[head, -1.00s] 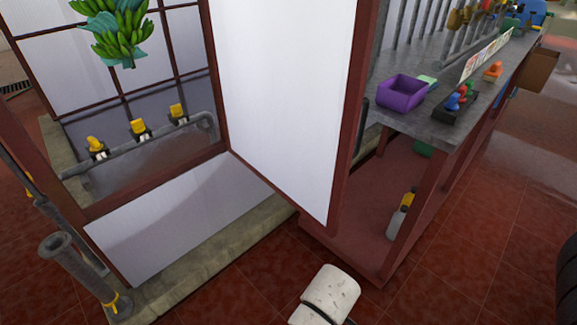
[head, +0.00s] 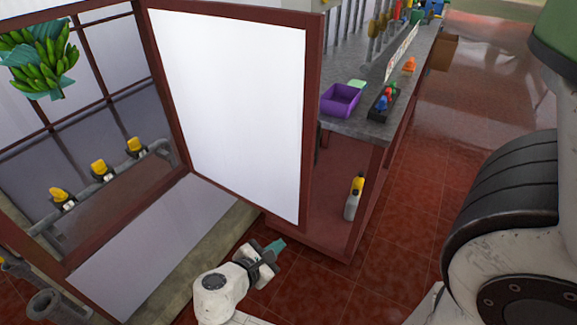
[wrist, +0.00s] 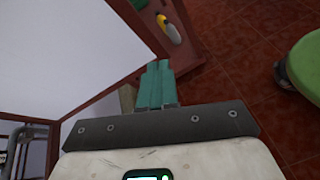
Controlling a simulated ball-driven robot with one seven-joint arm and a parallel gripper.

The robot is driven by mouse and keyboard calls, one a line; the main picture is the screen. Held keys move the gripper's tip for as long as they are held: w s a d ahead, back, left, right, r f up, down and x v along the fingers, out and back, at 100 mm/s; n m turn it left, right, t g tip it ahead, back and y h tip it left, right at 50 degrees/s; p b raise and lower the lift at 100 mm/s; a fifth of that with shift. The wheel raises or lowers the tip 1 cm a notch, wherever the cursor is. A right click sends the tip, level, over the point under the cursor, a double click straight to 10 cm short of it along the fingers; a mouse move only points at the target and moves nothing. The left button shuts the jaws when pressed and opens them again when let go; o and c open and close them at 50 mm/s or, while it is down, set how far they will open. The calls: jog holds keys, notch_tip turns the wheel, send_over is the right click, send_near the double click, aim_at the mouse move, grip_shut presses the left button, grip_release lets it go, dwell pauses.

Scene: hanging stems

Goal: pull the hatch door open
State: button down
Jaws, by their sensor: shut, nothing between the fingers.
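The hatch door (head: 232,105) is a white panel in a dark red frame. It stands swung out from the red-framed opening, with its free edge toward the workbench. It also fills the upper left of the wrist view (wrist: 70,55). My gripper (head: 278,246) is low, in front of the door's lower free corner and apart from it in the head view. Its teal fingers are together in the wrist view (wrist: 156,82), with nothing between them. No handle on the door can be made out.
Inside the opening are yellow-handled valves (head: 98,168) on a grey pipe and a hanging bunch of green bananas (head: 38,62). Right of the door is a workbench (head: 365,120) with a purple bin (head: 341,99). A yellow-topped bottle (head: 354,197) stands beneath it. Red tiled floor lies open further right.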

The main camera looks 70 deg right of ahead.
jog(key=w+d+r+n+g+h+p, duration=0.1)
jog(key=w+r+n+h, duration=0.1)
jog(key=r, duration=0.3)
jog(key=w+d+r+n+h+p, duration=0.1)
jog(key=w+r+n+h+p, duration=0.15)
jog(key=r, duration=0.25)
jog(key=p, duration=0.1)
send_near(299, 172)
jog(key=shift+h, duration=0.25)
jog(key=x, duration=0.6)
jog(key=shift+s+d+f, duration=0.1)
jog(key=shift+d+f, duration=0.15)
jog(key=shift+d, duration=0.15)
jog(key=shift+d, duration=0.1)
jog(key=w+b+x, duration=0.1)
jog(key=b+x, duration=0.3)
jog(key=x, duration=1.5)
jog(key=shift+w+d, duration=0.15)
jog(key=shift+d, duration=0.45)
jog(key=shift+a+f, duration=0.1)
jog(key=shift+a, duration=0.05)
